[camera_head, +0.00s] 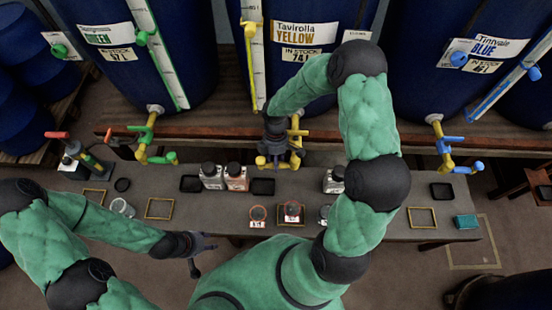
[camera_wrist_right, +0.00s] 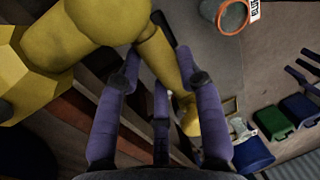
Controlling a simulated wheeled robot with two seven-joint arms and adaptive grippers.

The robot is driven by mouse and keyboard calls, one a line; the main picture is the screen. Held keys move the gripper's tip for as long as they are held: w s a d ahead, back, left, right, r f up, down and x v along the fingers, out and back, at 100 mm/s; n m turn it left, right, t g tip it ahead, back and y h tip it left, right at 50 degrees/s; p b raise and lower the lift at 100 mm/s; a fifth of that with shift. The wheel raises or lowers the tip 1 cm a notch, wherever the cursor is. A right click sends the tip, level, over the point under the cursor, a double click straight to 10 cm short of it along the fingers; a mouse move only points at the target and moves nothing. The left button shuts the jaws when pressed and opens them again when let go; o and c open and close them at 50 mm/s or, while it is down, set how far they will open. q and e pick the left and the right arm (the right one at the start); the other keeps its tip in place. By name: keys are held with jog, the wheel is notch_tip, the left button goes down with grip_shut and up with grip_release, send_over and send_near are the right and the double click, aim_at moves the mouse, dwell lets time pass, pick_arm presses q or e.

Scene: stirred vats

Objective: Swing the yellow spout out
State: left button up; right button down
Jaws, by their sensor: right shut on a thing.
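The yellow spout (camera_head: 293,162) hangs under the tap of the blue vat labelled Tavirolla Yellow (camera_head: 307,35), over the back edge of the bench. My right gripper (camera_head: 274,150) is at this spout and hides part of it. In the right wrist view the spout's yellow pipe (camera_wrist_right: 160,60) runs down between the purple fingers (camera_wrist_right: 162,85), which are shut on it. My left gripper (camera_head: 203,254) is at the lower left, in front of the bench, with its fingers apart and nothing between them.
The bench (camera_head: 385,222) carries several bottles, black trays, labelled jars (camera_head: 292,211) and empty yellow frames (camera_head: 422,217). The green spout (camera_head: 146,153) is to the left, and the blue-handled spout (camera_head: 445,150) to the right.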

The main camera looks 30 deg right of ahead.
jog(key=s+d+n+h+p, duration=0.1)
jog(key=s+n+h+p, duration=0.2)
jog(key=s+n, duration=0.6)
jog(key=shift+s+n+t+p, duration=0.35)
jog(key=shift+n+p, duration=0.85)
jog(key=shift+n, duration=2.9)
jog(key=shift+f, duration=0.1)
jog(key=c, duration=1.1)
grip_release()
jog(key=shift+d, duration=0.1)
jog(key=o, duration=0.3)
jog(key=shift+w, duration=0.1)
